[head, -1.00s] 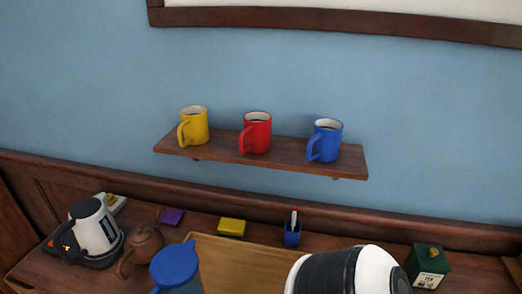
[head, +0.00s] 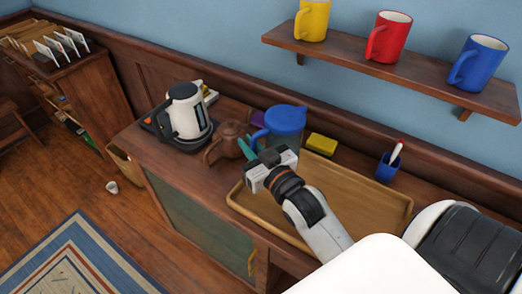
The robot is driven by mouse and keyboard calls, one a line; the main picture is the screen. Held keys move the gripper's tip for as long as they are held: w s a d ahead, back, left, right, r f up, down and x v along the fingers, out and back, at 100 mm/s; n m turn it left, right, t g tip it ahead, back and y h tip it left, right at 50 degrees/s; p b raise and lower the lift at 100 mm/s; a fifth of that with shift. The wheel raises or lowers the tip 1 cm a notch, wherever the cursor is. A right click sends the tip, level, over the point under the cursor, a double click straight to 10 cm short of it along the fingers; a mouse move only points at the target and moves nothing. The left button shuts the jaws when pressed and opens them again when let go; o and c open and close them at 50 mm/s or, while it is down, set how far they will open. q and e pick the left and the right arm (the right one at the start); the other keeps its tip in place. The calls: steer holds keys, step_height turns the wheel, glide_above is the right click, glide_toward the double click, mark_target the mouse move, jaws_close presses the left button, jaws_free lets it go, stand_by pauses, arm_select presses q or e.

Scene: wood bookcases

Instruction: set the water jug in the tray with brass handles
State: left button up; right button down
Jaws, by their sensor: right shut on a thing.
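The water jug (head: 286,122) has a blue lid and handle and stands out just left of the tray's far end; its lower part is hidden behind my right gripper. My right gripper (head: 256,157) is at the jug's handle side and is shut on the jug, though the grip itself is partly hidden. I cannot tell whether the jug's base touches the counter. The wooden tray (head: 345,205) lies on the counter, with my right arm across it; its bare floor shows, and its handles are not clear. My left gripper is not in view.
A brown teapot (head: 226,143) and a white-and-black kettle (head: 187,112) stand left of the jug. Several mugs sit on the wall shelf (head: 430,82) above.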

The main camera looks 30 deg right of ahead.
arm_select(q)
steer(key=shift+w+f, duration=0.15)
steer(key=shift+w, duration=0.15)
arm_select(e)
step_height(320, 180, down, 6)
steer(key=shift+f, duration=0.25)
steer(key=shift+f, duration=0.15)
steer(key=c, duration=1.4)
jaws_free()
steer(key=shift+c, duration=0.2)
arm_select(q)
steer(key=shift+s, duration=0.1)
